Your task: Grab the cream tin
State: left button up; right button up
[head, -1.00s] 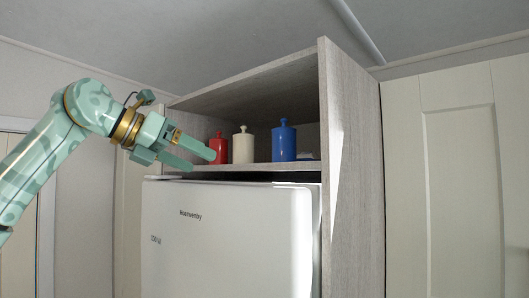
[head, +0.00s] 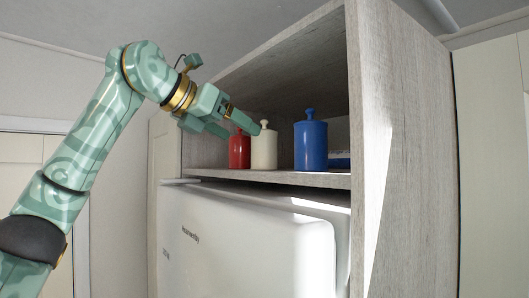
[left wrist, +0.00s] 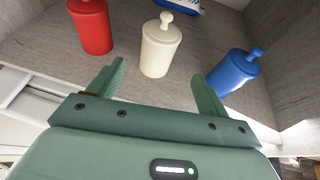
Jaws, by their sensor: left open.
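The cream tin (head: 264,150) is a pale cylinder with a knobbed lid. It stands upright on the shelf above the fridge, between the red tin (head: 239,152) and the blue tin (head: 310,146). My left gripper (head: 244,126) is open and empty in front of the red and cream tins, partly covering the red one. In the left wrist view the cream tin (left wrist: 159,48) stands ahead of the gap between the open fingers (left wrist: 155,85), apart from them. The red tin is to its left and the blue tin to its right. My right gripper is not in view.
The shelf board (head: 270,177) sits over the white fridge (head: 250,240). A tall wooden side panel (head: 400,150) closes the compartment at the right. A blue and white item (left wrist: 182,5) lies farther back on the shelf.

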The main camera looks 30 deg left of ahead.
aim_at(255, 141)
pick_arm(q)
jog(key=x, duration=0.5)
jog(key=shift+w, duration=0.15)
jog(key=shift+w+p, duration=0.15)
jog(key=shift+p, duration=0.2)
jog(key=shift+w+p, duration=0.3)
jog(key=shift+p, duration=0.05)
jog(key=p+x, duration=0.1)
jog(key=x, duration=0.2)
jog(key=shift+w+a+f, duration=0.1)
jog(key=shift+w+f, duration=0.1)
jog(key=shift+w, duration=0.05)
jog(key=shift+w+f, duration=0.1)
jog(key=shift+w, duration=0.1)
jog(key=shift+s, duration=0.1)
jog(key=shift+c, duration=0.7)
jog(key=shift+s, duration=0.25)
jog(key=c, duration=0.9)
jog(key=shift+w, duration=0.15)
jog(key=shift+c, duration=0.2)
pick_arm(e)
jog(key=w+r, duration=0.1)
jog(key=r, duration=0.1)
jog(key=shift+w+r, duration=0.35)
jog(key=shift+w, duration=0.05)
